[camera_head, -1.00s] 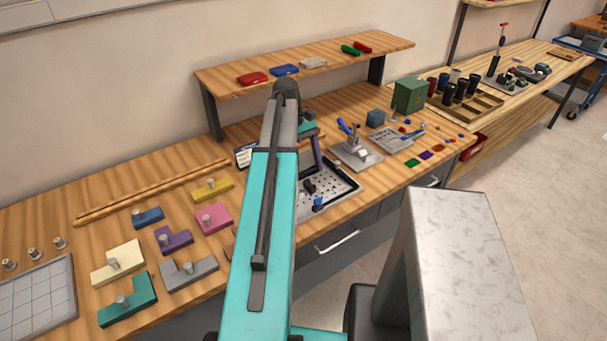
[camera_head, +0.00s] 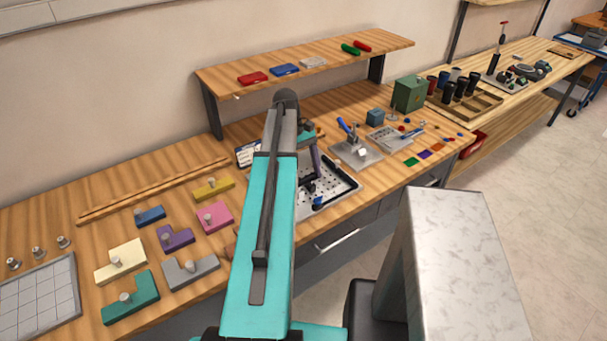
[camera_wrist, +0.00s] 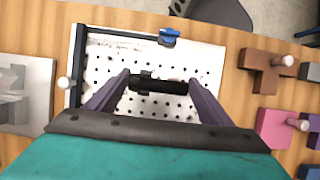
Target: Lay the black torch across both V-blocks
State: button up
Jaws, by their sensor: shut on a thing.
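My gripper (camera_wrist: 160,82) points down over a white perforated plate (camera_wrist: 105,68), with its two purple fingers on either side of a black torch (camera_wrist: 170,86). The torch lies roughly level across the picture between the fingertips, over the middle of the plate. A wider dark part shows near its left end. In the head view my arm hides most of the gripper; one purple finger shows over the plate (camera_head: 345,187). I cannot pick out the two V-blocks; a small dark shape (camera_head: 308,187) on the plate is unclear. Whether the torch touches anything below is hidden.
A blue piece (camera_wrist: 169,37) sits at the plate's dark edge bar (camera_wrist: 125,33). A grey fixture (camera_wrist: 28,90) stands left of the plate; brown (camera_wrist: 262,65) and pink (camera_wrist: 272,128) blocks lie right. A raised shelf (camera_head: 330,72) runs behind. A tray (camera_head: 485,105) with black cylinders is on the farther bench.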

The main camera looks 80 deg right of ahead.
jog(key=shift+f, duration=0.6)
dwell(0.3)
jog(key=o, duration=1)
jog(key=shift+o, duration=0.2)
jog(key=shift+r, duration=0.1)
jog(key=shift+r, duration=0.45)
jog(key=p+v, duration=0.5)
jog(key=v, duration=0.7)
